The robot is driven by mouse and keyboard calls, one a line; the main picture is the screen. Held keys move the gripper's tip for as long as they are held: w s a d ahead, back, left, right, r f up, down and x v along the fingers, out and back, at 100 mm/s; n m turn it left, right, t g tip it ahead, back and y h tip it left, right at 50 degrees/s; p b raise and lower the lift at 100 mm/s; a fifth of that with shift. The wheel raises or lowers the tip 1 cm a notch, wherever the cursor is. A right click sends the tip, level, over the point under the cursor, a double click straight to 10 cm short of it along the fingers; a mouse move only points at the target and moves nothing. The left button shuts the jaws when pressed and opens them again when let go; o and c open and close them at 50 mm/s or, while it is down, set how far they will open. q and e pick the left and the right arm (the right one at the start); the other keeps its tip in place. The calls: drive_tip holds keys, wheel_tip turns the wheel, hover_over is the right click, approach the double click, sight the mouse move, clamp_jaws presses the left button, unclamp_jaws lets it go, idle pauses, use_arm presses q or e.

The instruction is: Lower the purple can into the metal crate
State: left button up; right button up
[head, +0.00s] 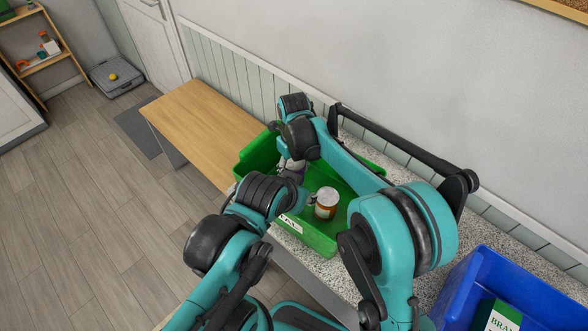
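A green crate (322,243) stands on the speckled counter; its partly covered label ends in "TAL". A jar or can with a white top and an orange-brown side (326,205) is upright inside it, toward the right. No purple can is distinguishable; my arms cover much of the crate. My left gripper (307,199) is at the crate, just left of the orange-brown can; whether it touches the can is unclear. My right gripper (292,170) points down over the crate's left part, mostly hidden by its own arm. The fingers of both are too small and covered to read.
A blue crate (463,283) holding a green-and-white box (497,318) stands at the lower right. A wooden table (200,125) adjoins the counter on the left, its top clear. A wall runs close behind the counter (335,272).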

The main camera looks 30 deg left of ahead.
drive_tip(key=shift+f+b, duration=1.55)
drive_tip(key=shift+f, duration=0.8)
idle(0.7)
drive_tip(key=o, duration=1.2)
drive_tip(key=shift+r, duration=0.15)
wheel_tip(320, 180, up, 12)
drive_tip(key=shift+f, duration=0.1)
